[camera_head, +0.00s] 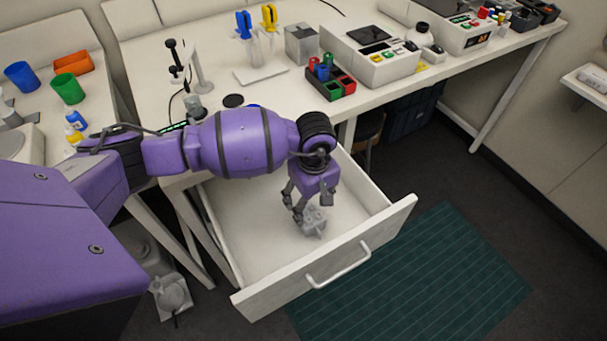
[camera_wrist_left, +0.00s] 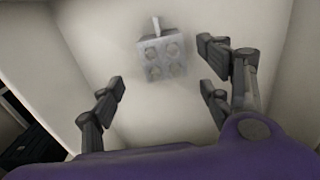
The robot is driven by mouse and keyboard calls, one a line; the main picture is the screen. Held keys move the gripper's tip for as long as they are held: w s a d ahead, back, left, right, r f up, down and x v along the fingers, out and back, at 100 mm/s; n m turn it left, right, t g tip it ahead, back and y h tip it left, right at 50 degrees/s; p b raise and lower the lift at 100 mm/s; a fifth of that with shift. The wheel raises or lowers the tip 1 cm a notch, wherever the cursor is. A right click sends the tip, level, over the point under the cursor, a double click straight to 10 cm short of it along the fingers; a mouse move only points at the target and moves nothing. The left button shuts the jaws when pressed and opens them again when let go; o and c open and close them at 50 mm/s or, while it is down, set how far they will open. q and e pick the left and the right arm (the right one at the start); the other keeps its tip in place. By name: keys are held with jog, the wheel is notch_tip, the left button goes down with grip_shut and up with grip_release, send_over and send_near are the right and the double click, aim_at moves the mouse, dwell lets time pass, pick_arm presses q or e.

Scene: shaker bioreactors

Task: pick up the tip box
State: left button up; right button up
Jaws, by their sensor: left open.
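The tip box appears to be the small grey block (camera_head: 315,221) on the floor of the open white drawer (camera_head: 250,259). In the left wrist view the grey block (camera_wrist_left: 162,58) shows round spots on its face and a short stub at its top. My left gripper (camera_head: 298,212) reaches down into the drawer, close beside the block. In the left wrist view its fingers (camera_wrist_left: 165,98) are spread apart with nothing between the tips, and the block lies beyond them. I cannot tell the exact height of the fingers over the drawer floor. My right gripper does not show.
The drawer front with its handle (camera_head: 338,265) and the side walls surround the gripper. The desk (camera_head: 215,85) above holds a red, green and black rack (camera_head: 331,82) and a white instrument (camera_head: 370,55). The rest of the drawer floor is clear.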

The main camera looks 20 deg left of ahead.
aim_at(311, 216)
pick_arm(q)
jog(key=shift+s+f, duration=0.2)
jog(key=shift+f, duration=1.7)
jog(key=shift+s+f, duration=0.15)
jog(key=shift+f, duration=1.75)
jog(key=c, duration=1.3)
